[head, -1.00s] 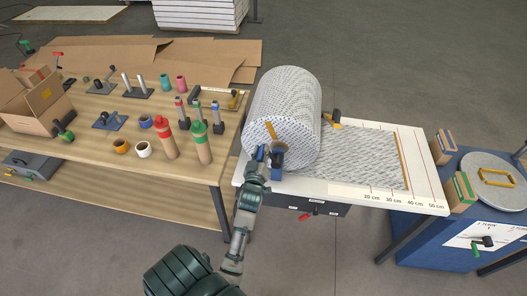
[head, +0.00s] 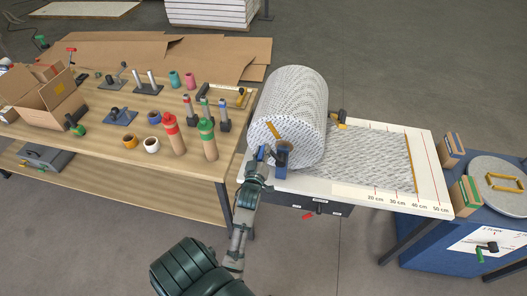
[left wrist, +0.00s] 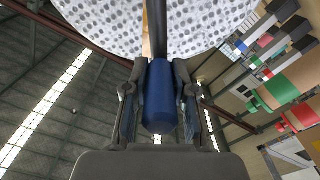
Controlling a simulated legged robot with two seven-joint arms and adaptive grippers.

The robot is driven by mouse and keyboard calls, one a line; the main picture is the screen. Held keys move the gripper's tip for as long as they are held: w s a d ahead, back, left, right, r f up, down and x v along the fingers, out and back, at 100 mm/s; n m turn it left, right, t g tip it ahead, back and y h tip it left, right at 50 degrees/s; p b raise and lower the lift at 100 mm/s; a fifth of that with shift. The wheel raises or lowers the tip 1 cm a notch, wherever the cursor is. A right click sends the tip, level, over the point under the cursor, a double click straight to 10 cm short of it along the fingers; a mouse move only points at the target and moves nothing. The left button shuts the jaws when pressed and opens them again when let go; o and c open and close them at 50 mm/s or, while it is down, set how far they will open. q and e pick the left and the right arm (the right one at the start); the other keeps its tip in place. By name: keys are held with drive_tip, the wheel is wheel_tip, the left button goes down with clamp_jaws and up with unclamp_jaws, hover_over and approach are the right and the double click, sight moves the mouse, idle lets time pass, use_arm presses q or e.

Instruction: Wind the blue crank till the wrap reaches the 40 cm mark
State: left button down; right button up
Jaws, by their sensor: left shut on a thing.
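A large roll of white patterned wrap (head: 292,105) lies on the white table (head: 433,180), with a sheet of wrap (head: 372,160) drawn out to the right. The sheet's yellow end strip (head: 411,163) lies close to the line of the 40 cm mark (head: 421,207); I cannot tell whether it lies exactly on it. My left gripper (head: 270,156) is shut on the blue crank (left wrist: 160,95) at the roll's near end. In the left wrist view the blue grip sits between my fingers, with the dark shaft beyond it. My right gripper is not in view.
A wooden bench (head: 92,135) with bottles, tape rolls, tools and an open carton (head: 45,100) stands at the left. A blue stand (head: 425,250) with a round grey plate (head: 500,187) is at the right. Grey floor is clear in front.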

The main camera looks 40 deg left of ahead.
use_arm(q)
drive_tip(key=c, duration=0.9)
unclamp_jaws()
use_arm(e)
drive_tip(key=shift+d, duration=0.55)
use_arm(q)
drive_tip(key=v, duration=1.2)
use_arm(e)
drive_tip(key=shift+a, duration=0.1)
use_arm(q)
drive_tip(key=shift+f, duration=0.1)
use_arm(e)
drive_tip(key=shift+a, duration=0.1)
